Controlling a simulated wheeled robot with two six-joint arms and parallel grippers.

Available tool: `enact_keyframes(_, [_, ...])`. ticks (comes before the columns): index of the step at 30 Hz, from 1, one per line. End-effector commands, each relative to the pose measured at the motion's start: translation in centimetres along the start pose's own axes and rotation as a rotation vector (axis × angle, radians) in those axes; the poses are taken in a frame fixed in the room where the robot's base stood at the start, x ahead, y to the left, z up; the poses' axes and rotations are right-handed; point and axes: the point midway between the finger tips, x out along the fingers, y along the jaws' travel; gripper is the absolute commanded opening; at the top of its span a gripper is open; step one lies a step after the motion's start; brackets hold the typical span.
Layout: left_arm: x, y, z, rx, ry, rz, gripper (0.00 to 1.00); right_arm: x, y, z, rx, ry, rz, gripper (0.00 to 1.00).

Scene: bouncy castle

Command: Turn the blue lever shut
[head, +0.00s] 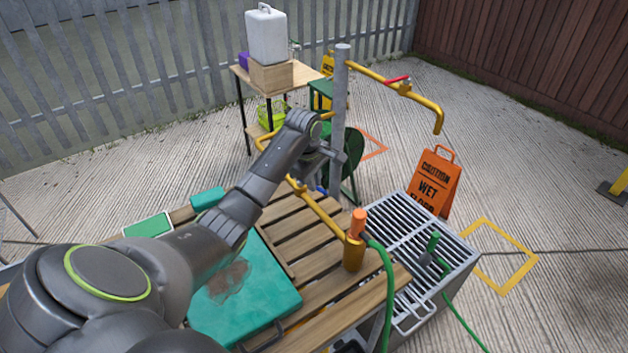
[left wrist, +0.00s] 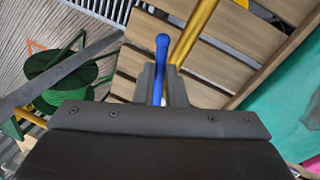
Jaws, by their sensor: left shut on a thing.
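The blue lever (left wrist: 162,48) stands between the two fingers of my left gripper (left wrist: 162,78) in the left wrist view, its rounded end showing beyond the fingertips. My left gripper is shut on it. A yellow pipe (left wrist: 196,28) runs just beside the lever. In the head view my left gripper (head: 328,165) is beside the grey post (head: 341,95), above the yellow pipe (head: 325,215). Only a small blue bit shows under it there; the arm hides most of the lever. My right gripper is not in view.
A slatted wooden bench (head: 290,235) carries a teal case (head: 262,300). A grated metal drain box (head: 440,255) and green hose (head: 388,290) are at the right. An upper pipe with a red lever (head: 397,80) reaches right. An orange caution sign (head: 436,182) stands behind.

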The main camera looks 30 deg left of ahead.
Motion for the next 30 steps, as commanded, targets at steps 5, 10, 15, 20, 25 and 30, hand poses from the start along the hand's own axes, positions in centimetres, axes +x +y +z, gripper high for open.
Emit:
enact_keyframes(5, [-0.1, 0.0, 0.0, -0.004, 0.001, 0.000, 0.00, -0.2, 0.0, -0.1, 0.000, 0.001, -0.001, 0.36])
enact_keyframes(10, [-0.3, 0.2, 0.0, -0.037, 0.008, -0.001, 0.00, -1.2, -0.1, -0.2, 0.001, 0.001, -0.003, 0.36])
enact_keyframes(15, [-0.5, 0.7, 0.1, -0.118, 0.022, -0.003, 0.00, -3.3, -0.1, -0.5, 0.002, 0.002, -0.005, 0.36])
enact_keyframes(20, [-0.6, 1.4, 0.1, -0.237, 0.046, -0.004, 0.00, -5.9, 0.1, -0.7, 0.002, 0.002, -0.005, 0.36])
enact_keyframes(25, [-0.3, 2.2, -0.1, -0.392, 0.078, -0.004, 0.00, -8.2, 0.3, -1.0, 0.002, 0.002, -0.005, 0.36])
enact_keyframes(30, [0.1, 2.9, -0.5, -0.552, 0.110, -0.003, 0.00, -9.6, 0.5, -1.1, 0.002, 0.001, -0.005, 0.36])
